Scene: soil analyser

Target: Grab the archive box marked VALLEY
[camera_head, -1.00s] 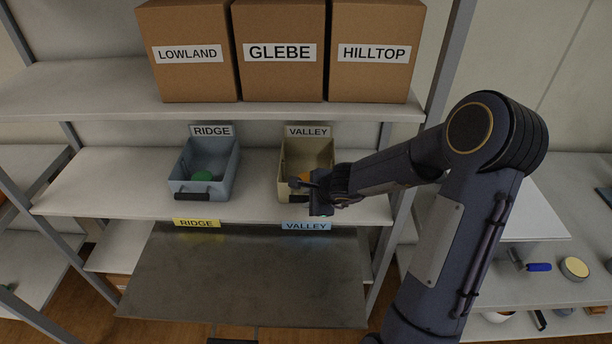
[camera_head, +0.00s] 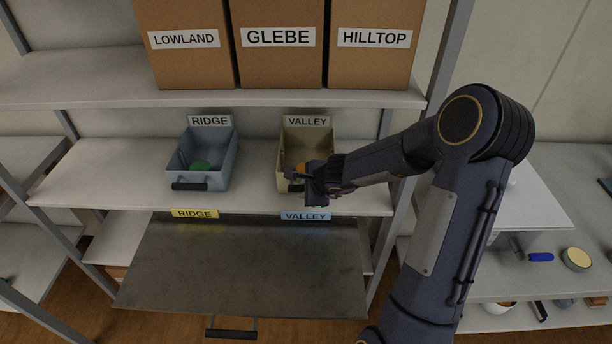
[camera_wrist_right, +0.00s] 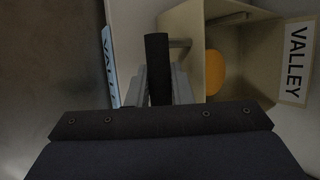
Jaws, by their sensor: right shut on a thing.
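The beige archive box marked VALLEY (camera_head: 320,149) stands on the middle shelf, with its name plate upright at its back and an orange round thing (camera_head: 302,168) inside. My right gripper (camera_head: 300,180) is at the box's front and is shut on its dark handle. In the right wrist view the dark handle bar (camera_wrist_right: 157,60) sits between the fingers, in front of the beige box (camera_wrist_right: 185,22). My arm hides part of the box's front right. My left gripper is not in view.
A grey-blue box marked RIDGE (camera_head: 222,165) stands to the left on the same shelf. Cardboard boxes marked LOWLAND (camera_head: 184,65), GLEBE (camera_head: 278,65) and HILLTOP (camera_head: 374,65) stand above. Yellow RIDGE (camera_head: 195,213) and blue VALLEY (camera_head: 305,216) labels mark the shelf edge over a bare metal surface (camera_head: 240,265).

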